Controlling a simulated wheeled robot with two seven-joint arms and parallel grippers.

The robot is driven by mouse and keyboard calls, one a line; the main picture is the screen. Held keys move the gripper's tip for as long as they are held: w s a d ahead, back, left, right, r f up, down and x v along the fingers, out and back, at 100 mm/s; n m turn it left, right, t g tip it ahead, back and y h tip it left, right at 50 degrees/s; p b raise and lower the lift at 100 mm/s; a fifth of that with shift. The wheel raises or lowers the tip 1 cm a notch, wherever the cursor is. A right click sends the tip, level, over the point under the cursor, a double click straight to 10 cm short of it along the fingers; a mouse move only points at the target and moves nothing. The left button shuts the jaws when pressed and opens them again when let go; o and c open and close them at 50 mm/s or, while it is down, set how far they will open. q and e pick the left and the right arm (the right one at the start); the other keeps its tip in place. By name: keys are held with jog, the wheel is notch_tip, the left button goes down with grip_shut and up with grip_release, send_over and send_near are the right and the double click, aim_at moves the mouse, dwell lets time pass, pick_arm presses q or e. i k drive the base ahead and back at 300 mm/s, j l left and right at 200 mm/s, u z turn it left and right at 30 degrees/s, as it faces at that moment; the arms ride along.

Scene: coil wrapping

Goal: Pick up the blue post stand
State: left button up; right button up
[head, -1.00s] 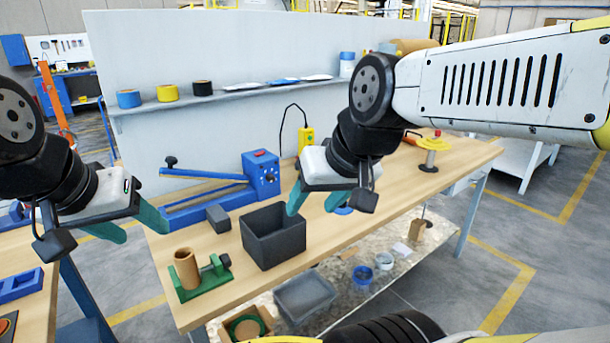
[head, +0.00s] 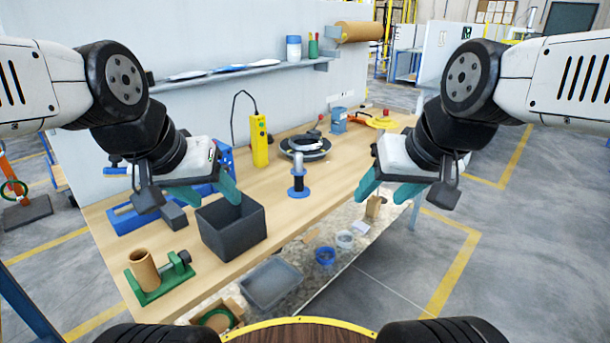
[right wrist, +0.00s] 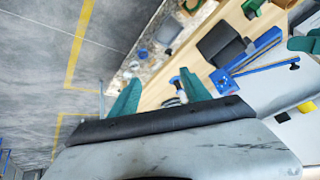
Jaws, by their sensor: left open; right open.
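The blue post stand (head: 298,181) stands upright on the wooden workbench (head: 255,189). It has a round blue base, a dark post and a paler top. My right gripper (head: 384,196) is open and empty, to the right of the stand and apart from it. In the right wrist view, its two teal fingers (right wrist: 158,92) are spread over the bench edge, and a small pale and blue item near the right finger is too small to name surely. My left gripper (head: 217,192) is open and empty over the dark bin, left of the stand.
A dark bin (head: 231,242) stands left of the stand, with a green holder with a brown tube (head: 147,273) in front. A black round plate (head: 305,147) and a yellow control box (head: 259,141) stand behind. A shelf (head: 220,78) runs along the wall.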

aim_at(299, 192)
jog(key=i+j+z, duration=0.1)
jog(key=j+z, duration=0.65)
